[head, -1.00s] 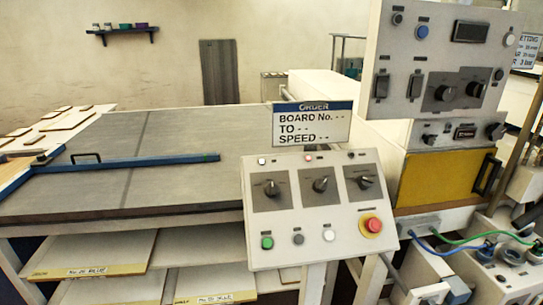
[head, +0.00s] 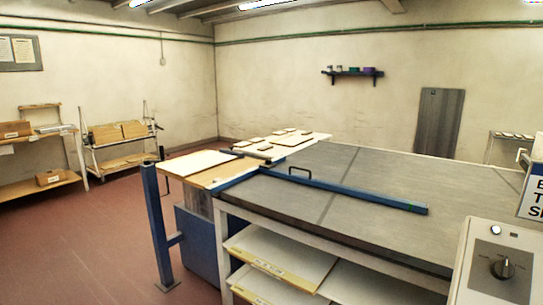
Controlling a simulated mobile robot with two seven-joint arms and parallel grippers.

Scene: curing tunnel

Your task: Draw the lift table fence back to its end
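A long blue bar (head: 345,193), which looks like the fence, lies across the grey table top (head: 400,170). A black loop handle (head: 300,171) stands up near its left end. The bar's left end meets a shorter blue piece (head: 235,179) at the table's left edge. Beside that edge is what looks like the lift table, with boards (head: 196,163) on top, a blue body (head: 200,243) below and a blue post (head: 157,225) at its front corner. Neither of my grippers is in view.
A control panel (head: 500,262) stands at the right front, cut off by the frame. White boards (head: 285,255) lie on shelves under the grey table. The red floor (head: 90,245) at the left is clear up to a shelf rack (head: 40,187) and a trolley (head: 122,160).

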